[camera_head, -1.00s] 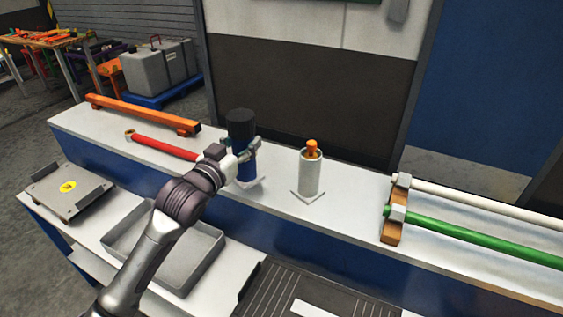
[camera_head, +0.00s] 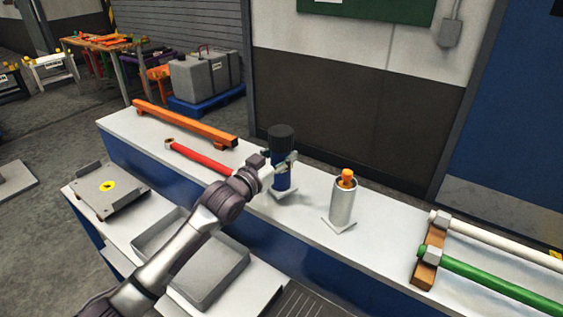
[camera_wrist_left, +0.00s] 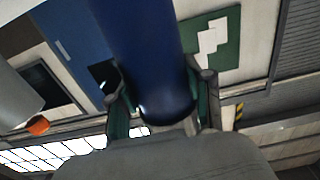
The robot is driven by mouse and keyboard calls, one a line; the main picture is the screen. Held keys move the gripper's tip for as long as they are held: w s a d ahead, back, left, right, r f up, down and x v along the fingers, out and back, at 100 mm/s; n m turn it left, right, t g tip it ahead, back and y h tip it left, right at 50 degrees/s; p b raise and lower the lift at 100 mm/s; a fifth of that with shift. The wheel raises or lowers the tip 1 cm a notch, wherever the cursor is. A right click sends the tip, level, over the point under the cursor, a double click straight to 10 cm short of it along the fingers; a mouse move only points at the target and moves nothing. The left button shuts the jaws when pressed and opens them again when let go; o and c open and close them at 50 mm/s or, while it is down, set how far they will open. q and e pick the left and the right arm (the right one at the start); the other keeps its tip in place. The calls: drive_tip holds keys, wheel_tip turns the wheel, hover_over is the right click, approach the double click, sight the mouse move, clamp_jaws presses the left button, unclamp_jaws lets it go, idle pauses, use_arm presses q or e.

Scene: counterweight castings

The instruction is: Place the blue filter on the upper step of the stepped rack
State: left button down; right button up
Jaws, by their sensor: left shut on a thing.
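The blue filter (camera_head: 283,178), a blue cylinder with a black top, is upright over a small white square pad on the upper step (camera_head: 380,238) of the stepped rack. I cannot tell whether its base touches the pad. My left gripper (camera_head: 277,172) is shut on the filter's side. In the left wrist view the blue filter (camera_wrist_left: 150,60) fills the space between the two fingers (camera_wrist_left: 160,105). The rack's lower step (camera_head: 95,222) lies nearer me. My right gripper is not in view.
A grey cylinder with an orange top (camera_head: 343,200) stands right of the filter. A red bar (camera_head: 200,158) and an orange beam (camera_head: 185,122) lie to the left. Green (camera_head: 490,280) and white bars lie at the right. A grey tray (camera_head: 218,285) sits on the lower step.

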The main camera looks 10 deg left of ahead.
use_arm(q)
drive_tip(key=shift+f, duration=0.95)
drive_tip(key=shift+c, duration=2.3)
unclamp_jaws()
drive_tip(key=shift+f, duration=0.2)
drive_tip(key=b+v, duration=0.1)
drive_tip(key=v, duration=1.1)
